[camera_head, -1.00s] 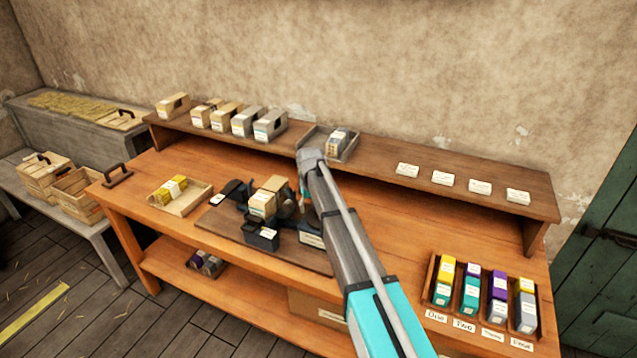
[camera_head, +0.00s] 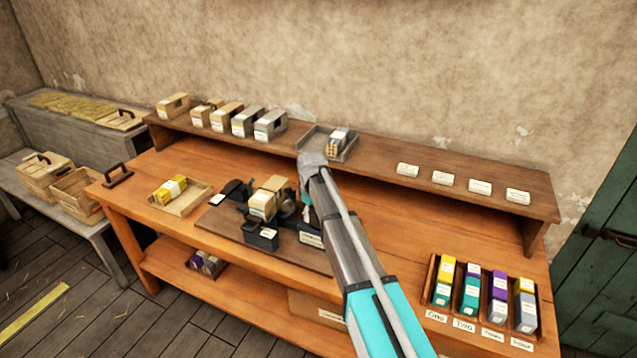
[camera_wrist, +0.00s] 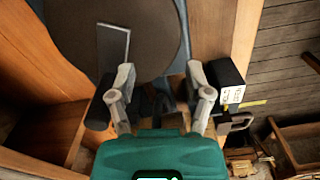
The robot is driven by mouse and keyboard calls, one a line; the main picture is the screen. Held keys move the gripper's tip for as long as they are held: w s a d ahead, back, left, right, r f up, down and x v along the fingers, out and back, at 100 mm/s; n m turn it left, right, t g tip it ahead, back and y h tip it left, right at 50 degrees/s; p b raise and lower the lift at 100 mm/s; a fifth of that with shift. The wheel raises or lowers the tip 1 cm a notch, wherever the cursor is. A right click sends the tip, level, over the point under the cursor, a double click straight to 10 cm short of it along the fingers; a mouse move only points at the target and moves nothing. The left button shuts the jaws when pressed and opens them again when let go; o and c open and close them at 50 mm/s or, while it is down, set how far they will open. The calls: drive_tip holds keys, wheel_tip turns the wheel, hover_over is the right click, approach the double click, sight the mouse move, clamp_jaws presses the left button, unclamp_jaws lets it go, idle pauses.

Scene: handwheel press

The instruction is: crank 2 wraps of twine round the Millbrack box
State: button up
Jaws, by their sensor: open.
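A dark press (camera_head: 262,232) stands on a board on the bench, with a tan labelled box (camera_head: 262,204) in it. The box's label is too small to read, so I cannot confirm that it is the Millbrack box. My gripper is at the press's right side, mostly hidden behind my arm in the head view. In the wrist view my gripper (camera_wrist: 160,72) is open, its two fingers apart with dark parts between and beyond them. A large dark round disc (camera_wrist: 150,30) lies ahead of the fingers. I cannot make out the crank or any twine clearly.
A black labelled block (camera_wrist: 228,82) is close to the right finger. A tray with yellow items (camera_head: 182,198) sits left of the press. Several boxes (camera_head: 240,120) and a grey tray (camera_head: 345,152) line the back shelf.

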drive_tip(key=n, duration=0.2)
drive_tip(key=s+d+n, duration=0.1)
drive_tip(key=shift+s+n, duration=0.15)
drive_tip(key=shift+n, duration=0.25)
drive_tip(key=n, duration=0.1)
drive_tip(key=d+n, duration=0.1)
drive_tip(key=n, duration=0.1)
drive_tip(key=shift+s+d+n, duration=0.15)
drive_tip(key=shift+s+n, duration=0.15)
drive_tip(key=shift+s, duration=0.05)
wheel_tip(320, 180, up, 14)
drive_tip(key=n+p, duration=1)
drive_tip(key=p, duration=0.4)
drive_tip(key=shift+n, duration=0.4)
idle(0.4)
drive_tip(key=shift+f, duration=0.1)
drive_tip(key=shift+s, duration=0.1)
idle(0.4)
